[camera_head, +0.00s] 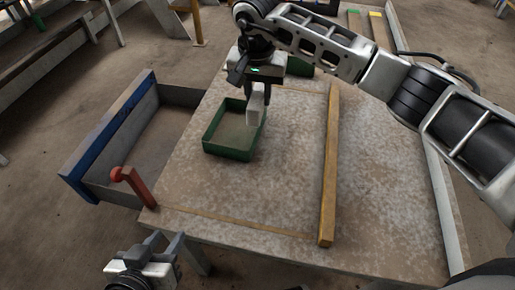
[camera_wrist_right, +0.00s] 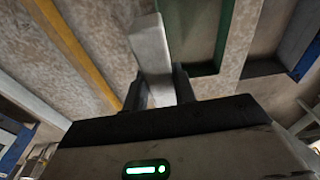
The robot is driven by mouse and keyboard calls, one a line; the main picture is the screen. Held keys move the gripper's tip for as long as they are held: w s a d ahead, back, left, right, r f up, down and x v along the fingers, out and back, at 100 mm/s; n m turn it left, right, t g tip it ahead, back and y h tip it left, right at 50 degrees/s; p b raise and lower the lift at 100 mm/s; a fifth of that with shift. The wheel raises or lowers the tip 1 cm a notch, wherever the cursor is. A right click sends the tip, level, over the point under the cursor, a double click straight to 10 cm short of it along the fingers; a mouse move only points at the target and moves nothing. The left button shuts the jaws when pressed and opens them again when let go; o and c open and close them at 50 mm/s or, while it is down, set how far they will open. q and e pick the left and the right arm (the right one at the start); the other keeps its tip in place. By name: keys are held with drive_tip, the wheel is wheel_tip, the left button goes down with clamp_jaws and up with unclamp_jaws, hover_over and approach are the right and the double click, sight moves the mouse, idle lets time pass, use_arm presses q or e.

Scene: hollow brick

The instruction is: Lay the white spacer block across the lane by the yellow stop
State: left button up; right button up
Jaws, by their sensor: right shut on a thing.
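The white spacer block (camera_head: 255,108) hangs upright from my right gripper (camera_head: 258,86), above the right side of a green tray (camera_head: 233,154). In the right wrist view the block (camera_wrist_right: 150,45) sits between the two dark fingers of that gripper (camera_wrist_right: 160,88), which is shut on it. Small yellow (camera_head: 376,14) and green (camera_head: 353,12) marks show on strips at the table's far right; I cannot tell which is the stop, or where the lane runs. My left gripper (camera_head: 160,246) is open and empty at the bottom left, off the table's near edge.
A long yellow-brown bar (camera_head: 330,170) lies along the table, right of the tray. A blue-fronted open drawer (camera_head: 108,135) juts out at the left, with a red lever (camera_head: 135,186) near the table corner. The table between tray and bar is clear.

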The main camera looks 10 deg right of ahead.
drive_tip(key=shift+w+r, duration=0.1)
drive_tip(key=shift+w, duration=0.1)
drive_tip(key=s+d+f, duration=0.1)
drive_tip(key=d+f, duration=0.1)
drive_tip(key=d, duration=0.1)
drive_tip(key=s+d+f, duration=0.1)
drive_tip(key=d+f, duration=0.2)
drive_tip(key=d, duration=0.1)
drive_tip(key=s+d+f, duration=0.2)
drive_tip(key=d+f, duration=0.1)
drive_tip(key=d, duration=0.1)
drive_tip(key=shift+s+d, duration=0.1)
drive_tip(key=shift+d, duration=0.15)
drive_tip(key=shift+s+d+f, duration=0.1)
drive_tip(key=shift+d+f, duration=0.15)
drive_tip(key=shift+f, duration=0.1)
drive_tip(key=f, duration=0.3)
drive_tip(key=shift+s+d+f+b, duration=0.1)
drive_tip(key=shift+s+d+b, duration=0.05)
drive_tip(key=shift+d+b, duration=0.15)
drive_tip(key=shift+f, duration=0.3)
drive_tip(key=shift+f, duration=0.15)
drive_tip(key=o, duration=1)
